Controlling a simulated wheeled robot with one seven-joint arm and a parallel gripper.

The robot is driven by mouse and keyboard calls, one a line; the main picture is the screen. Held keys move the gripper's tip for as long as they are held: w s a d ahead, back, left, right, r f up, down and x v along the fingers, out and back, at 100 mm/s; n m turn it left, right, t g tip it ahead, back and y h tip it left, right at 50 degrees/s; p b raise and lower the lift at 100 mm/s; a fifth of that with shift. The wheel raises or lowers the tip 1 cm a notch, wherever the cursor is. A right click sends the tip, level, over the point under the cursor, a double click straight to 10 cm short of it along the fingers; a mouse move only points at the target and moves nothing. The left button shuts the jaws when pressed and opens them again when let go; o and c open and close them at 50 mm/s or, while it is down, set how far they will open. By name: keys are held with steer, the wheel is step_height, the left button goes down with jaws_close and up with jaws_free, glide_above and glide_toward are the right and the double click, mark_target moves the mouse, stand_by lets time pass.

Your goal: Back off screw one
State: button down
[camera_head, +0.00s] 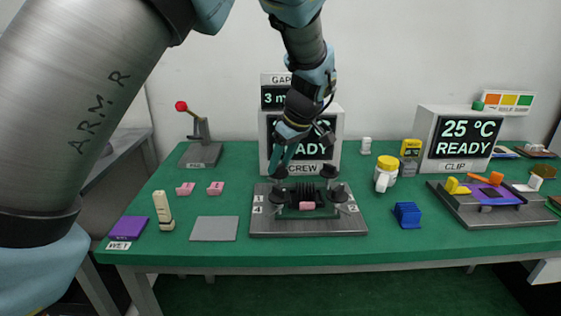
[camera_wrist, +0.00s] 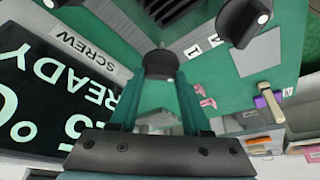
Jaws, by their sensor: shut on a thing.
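My gripper (camera_head: 283,164) reaches down to the fixture's rear left side in the head view. In the wrist view its two teal fingers (camera_wrist: 165,80) are shut on a black round screw knob (camera_wrist: 161,64). The grey metal fixture (camera_head: 308,228) carries several black knobs, including a front left one (camera_head: 276,196), a front right one (camera_head: 339,194) and a rear right one (camera_head: 328,171). A pink block (camera_head: 307,206) sits at the fixture's front middle.
A screen marked READY and SCREW (camera_head: 325,134) stands close behind the fixture. A grey plate (camera_head: 214,229) and two pink blocks (camera_head: 185,189) lie left. A yellow-lidded jar (camera_head: 386,174) and blue block (camera_head: 407,215) stand right. A red-balled lever (camera_head: 201,146) stands back left.

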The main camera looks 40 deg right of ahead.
steer(key=shift+c, duration=1.8)
jaws_free()
steer(key=b+v, duration=0.1)
steer(key=v, duration=0.9)
steer(key=shift+r, duration=0.35)
steer(key=shift+a, duration=0.1)
